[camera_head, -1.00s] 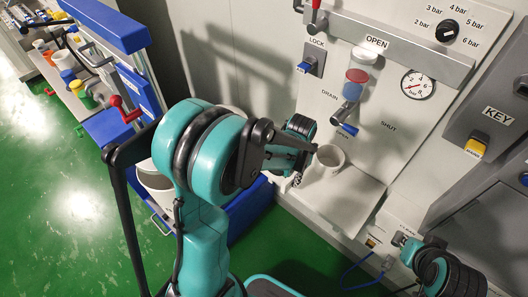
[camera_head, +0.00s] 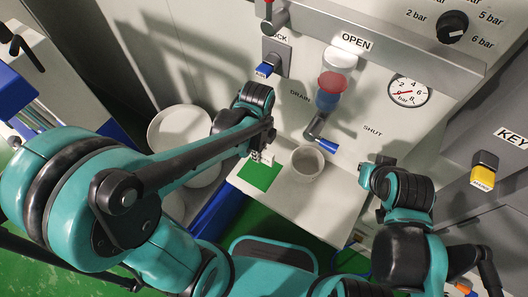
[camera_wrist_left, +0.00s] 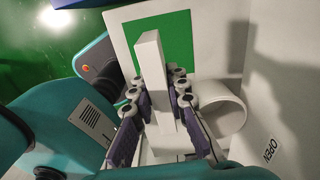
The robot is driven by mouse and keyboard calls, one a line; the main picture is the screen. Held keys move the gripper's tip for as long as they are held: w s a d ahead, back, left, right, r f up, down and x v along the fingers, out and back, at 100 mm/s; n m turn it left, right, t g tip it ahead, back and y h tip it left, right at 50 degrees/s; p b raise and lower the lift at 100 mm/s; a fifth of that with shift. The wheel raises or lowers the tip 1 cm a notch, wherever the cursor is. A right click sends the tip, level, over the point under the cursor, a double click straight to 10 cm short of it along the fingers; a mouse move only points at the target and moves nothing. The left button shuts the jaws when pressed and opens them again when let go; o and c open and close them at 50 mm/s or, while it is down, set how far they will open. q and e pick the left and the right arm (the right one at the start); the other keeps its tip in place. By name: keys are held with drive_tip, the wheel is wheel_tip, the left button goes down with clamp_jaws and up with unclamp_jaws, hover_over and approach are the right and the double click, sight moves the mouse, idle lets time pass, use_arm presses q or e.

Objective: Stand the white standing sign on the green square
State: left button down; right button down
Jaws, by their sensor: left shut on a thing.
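My left gripper (camera_head: 262,153) is shut on the white standing sign (camera_wrist_left: 151,60). In the left wrist view the sign shows as a slim white upright piece between the fingers (camera_wrist_left: 157,88); its lower part is partly hidden by them. The green square (camera_head: 260,177) lies on the pale shelf, just below the left gripper in the head view. In the wrist view the green square (camera_wrist_left: 183,38) shows behind the sign. I cannot tell whether the sign touches it. My right gripper (camera_head: 374,168) is over the right side of the shelf; its finger opening is unclear.
A white cup (camera_head: 307,163) stands on the shelf (camera_head: 318,200) right of the green square. The blue-handled drain valve (camera_head: 319,132) is above it. White round containers (camera_head: 178,128) are left of the left gripper. The yellow-tabbed key box (camera_head: 484,170) is at right.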

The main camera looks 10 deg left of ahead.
sight(260, 171)
use_arm(q)
drive_tip(key=shift+w+f, duration=0.2)
wheel_tip(260, 171, down, 10)
drive_tip(key=b, duration=0.4)
drive_tip(key=shift+s+r+b, duration=0.1)
drive_tip(key=shift+r+b, duration=0.15)
drive_tip(key=shift+b, duration=0.15)
drive_tip(key=shift+r, duration=0.1)
drive_tip(key=c, duration=1.9)
unclamp_jaws()
drive_tip(key=shift+f, duration=0.2)
drive_tip(key=o, duration=0.4)
drive_tip(key=shift+r, duration=0.2)
